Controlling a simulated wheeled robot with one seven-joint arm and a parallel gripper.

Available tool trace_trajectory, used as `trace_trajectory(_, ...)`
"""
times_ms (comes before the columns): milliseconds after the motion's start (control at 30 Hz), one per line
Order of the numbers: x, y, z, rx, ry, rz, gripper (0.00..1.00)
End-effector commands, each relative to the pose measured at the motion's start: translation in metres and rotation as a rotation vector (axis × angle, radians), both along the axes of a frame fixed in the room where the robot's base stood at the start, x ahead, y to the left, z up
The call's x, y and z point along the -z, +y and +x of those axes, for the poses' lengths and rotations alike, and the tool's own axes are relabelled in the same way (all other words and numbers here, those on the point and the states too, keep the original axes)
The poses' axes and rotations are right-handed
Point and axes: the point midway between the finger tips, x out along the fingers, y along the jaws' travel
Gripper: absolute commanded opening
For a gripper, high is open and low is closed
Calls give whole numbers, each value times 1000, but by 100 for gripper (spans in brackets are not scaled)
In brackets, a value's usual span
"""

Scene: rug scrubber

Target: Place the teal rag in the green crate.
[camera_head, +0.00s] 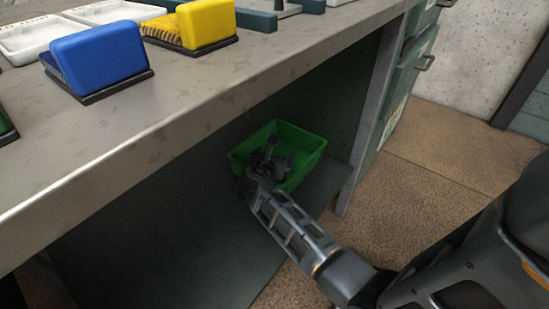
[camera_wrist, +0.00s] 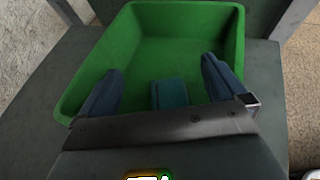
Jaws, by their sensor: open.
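The green crate (camera_head: 306,150) stands on the low shelf under the bench. It also fills much of the wrist view (camera_wrist: 145,30). My gripper (camera_head: 270,152) reaches over the crate's near side, fingers pointing into it. In the wrist view its two fingers (camera_wrist: 160,85) are wide apart. A small teal piece, which looks like the teal rag (camera_wrist: 169,94), shows between the fingers against the crate's inside, with a gap on each side. Its lower part is hidden by my gripper. I cannot make the rag out in the head view.
The bench top (camera_head: 140,135) overhangs the low shelf (camera_head: 200,250). On it are a blue brush block (camera_head: 97,58), a yellow one (camera_head: 205,24) and white trays (camera_head: 35,40). Green drawers (camera_head: 408,75) stand right of the crate. Brown floor (camera_head: 425,190) is clear at right.

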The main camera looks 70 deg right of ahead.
Motion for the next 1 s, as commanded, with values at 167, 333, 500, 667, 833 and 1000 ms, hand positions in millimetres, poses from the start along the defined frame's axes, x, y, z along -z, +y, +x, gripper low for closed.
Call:
trace_trajectory(167, -19, 28, -4, -7, 3, 0, 98)
trace_trajectory(333, -33, 62, -9, -5, 2, 0, 98)
trace_trajectory(500, -43, 90, -14, -4, 1, 0, 98)
trace_trajectory(667, -48, 104, -16, -2, 1, 0, 98)
trace_trajectory(833, -49, 110, -17, 0, 1, -1, 98)
trace_trajectory(1000, -42, 117, -22, -14, -30, 25, 98)
